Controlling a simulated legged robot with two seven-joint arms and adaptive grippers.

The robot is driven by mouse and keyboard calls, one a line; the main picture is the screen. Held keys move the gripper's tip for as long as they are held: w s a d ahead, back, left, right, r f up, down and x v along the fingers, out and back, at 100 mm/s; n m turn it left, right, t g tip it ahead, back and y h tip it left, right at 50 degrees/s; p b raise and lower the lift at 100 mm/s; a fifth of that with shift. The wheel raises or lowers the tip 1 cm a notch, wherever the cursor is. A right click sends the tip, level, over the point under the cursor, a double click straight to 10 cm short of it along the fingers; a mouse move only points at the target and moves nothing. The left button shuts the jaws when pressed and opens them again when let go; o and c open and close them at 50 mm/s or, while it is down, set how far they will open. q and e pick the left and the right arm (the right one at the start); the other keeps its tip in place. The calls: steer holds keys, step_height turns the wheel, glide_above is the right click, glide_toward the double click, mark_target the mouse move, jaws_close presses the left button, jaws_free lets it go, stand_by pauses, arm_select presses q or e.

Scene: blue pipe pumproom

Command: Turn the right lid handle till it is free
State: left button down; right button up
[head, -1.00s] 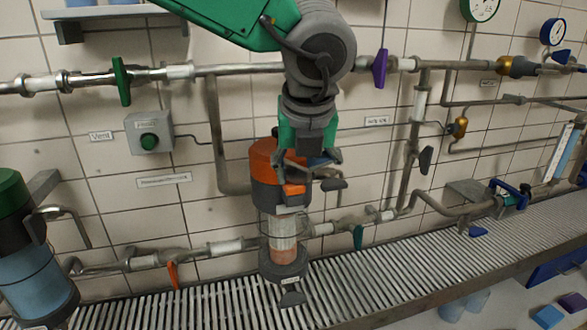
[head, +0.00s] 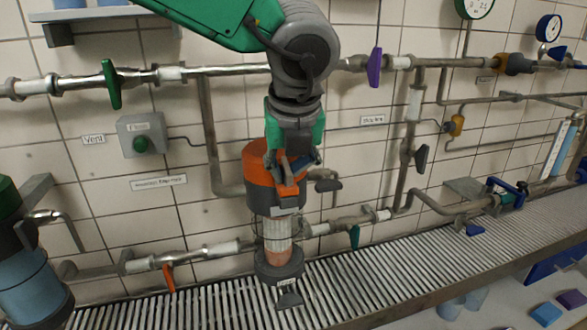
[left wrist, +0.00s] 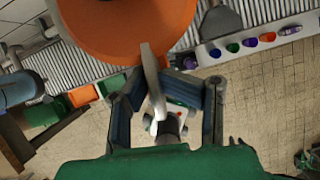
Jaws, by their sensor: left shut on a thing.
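The right lid (head: 258,160) is the orange top of the filter housing with a clear body (head: 276,238), near the middle of the head view. It also fills the upper part of the left wrist view (left wrist: 125,28). Its grey lever handle (left wrist: 151,72) runs from the lid down between my fingers. My left gripper (head: 291,180) is at the front right of the lid, pointing down, and is shut on this handle. It also shows in the left wrist view (left wrist: 163,88). In the head view the fingers mostly hide the handle. My right gripper is not in view.
A second housing with a green lid (head: 8,195) and a bent handle (head: 58,218) stands at left. Pipes with purple (head: 374,68), green (head: 111,84) and orange (head: 168,279) valve handles run along the tiled wall. A slatted grate (head: 380,260) lies below.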

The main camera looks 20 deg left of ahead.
arm_select(q)
steer(key=shift+a+n+y+p, duration=0.25)
steer(key=shift+n+y, duration=0.25)
steer(key=shift+n, duration=0.7)
steer(key=shift+f+n+g+y+p, duration=0.1)
steer(key=shift+n+g+y+p, duration=0.3)
steer(key=shift+n, duration=0.65)
steer(key=shift+f+n+g+y+p, duration=0.15)
steer(key=shift+n+g, duration=0.35)
steer(key=shift+n, duration=0.55)
